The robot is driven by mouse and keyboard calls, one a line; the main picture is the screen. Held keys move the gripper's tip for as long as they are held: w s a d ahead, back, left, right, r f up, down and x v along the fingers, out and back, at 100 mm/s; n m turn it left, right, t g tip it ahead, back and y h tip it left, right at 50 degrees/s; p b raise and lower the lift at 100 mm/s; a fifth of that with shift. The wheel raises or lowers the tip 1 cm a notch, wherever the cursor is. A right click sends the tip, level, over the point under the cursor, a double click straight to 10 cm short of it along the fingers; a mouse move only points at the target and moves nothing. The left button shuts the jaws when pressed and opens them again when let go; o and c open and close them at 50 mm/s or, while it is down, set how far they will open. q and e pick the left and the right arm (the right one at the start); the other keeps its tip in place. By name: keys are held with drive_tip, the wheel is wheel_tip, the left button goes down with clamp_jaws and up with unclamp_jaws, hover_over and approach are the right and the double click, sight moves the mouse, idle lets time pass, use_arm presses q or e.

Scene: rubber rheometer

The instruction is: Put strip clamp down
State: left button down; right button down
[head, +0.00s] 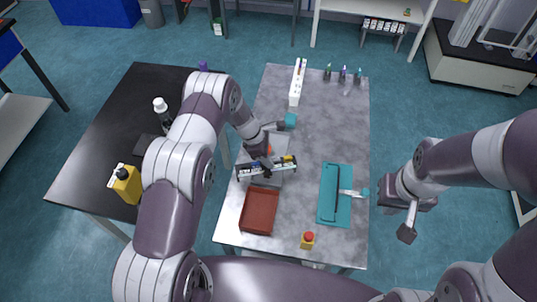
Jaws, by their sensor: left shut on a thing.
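My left gripper (264,164) is over the middle of the grey table. It is shut on a dark narrow bar (283,166) with white, blue and yellow marks, which seems to be the strip clamp. The bar lies crosswise over a pale grey tray or plate (275,180), just behind the red-brown tray. I cannot tell whether the bar touches what is below it. The gripper hides part of the bar. My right gripper (408,226) hangs beyond the table's right edge, pointing down, with nothing seen in it. Its finger gap is not clear.
A white rack (297,84) and small bottles (343,73) stand behind. The black table (110,130) is left.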

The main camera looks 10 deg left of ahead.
use_arm(q)
drive_tip(key=shift+w+f, duration=0.15)
drive_tip(key=shift+f, duration=0.75)
drive_tip(key=shift+f+b, duration=0.3)
drive_tip(key=c, duration=0.7)
unclamp_jaws()
